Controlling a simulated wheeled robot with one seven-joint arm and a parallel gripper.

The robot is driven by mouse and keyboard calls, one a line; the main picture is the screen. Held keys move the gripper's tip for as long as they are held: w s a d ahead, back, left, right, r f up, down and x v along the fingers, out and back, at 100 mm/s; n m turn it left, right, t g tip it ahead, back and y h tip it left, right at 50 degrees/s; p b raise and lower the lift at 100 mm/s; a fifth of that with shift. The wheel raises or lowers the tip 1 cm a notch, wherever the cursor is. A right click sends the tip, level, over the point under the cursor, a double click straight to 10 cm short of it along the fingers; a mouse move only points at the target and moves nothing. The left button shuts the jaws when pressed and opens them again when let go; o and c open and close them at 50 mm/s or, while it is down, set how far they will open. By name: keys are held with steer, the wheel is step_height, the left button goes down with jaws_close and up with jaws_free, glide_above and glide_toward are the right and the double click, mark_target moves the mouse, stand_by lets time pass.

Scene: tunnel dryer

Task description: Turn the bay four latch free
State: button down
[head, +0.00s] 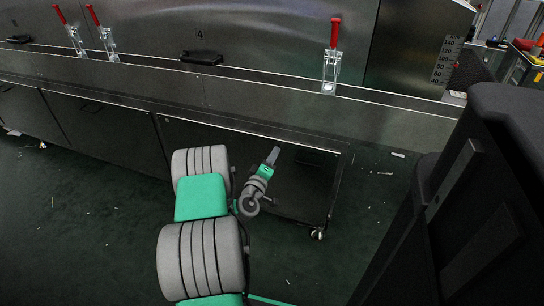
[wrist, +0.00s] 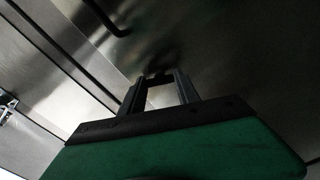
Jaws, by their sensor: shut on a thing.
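Red-handled latches stand along the metal ledge in the head view. One (head: 332,55) is upright to the right of the panel marked 4, and two (head: 108,40) (head: 76,38) are to its left, tilted a little. I cannot tell for sure which is the bay four latch. My gripper (head: 275,152) is in the lower middle, its tips below the ledge in the picture and apart from every red handle seen. In the wrist view its fingers (wrist: 155,78) close at the tips on a small dark thing that I cannot make out, with a gap behind the tips.
The panel marked 4 (head: 200,33) has a black handle (head: 201,57). A dark bar handle (wrist: 104,18) and part of a metal clamp (wrist: 7,110) show in the wrist view. A wheeled lower cabinet (head: 290,190) stands beneath the ledge. The floor at lower left is mostly open, with scraps.

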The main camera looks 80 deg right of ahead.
steer(key=n+p, duration=0.1)
steer(key=n, duration=0.3)
steer(key=shift+n, duration=0.4)
stand_by(0.4)
steer(key=c, duration=0.9)
jaws_free()
steer(key=a, duration=0.5)
steer(key=a+p, duration=0.1)
steer(key=a, duration=0.1)
steer(key=shift+w+a, duration=0.35)
steer(key=shift+a, duration=0.05)
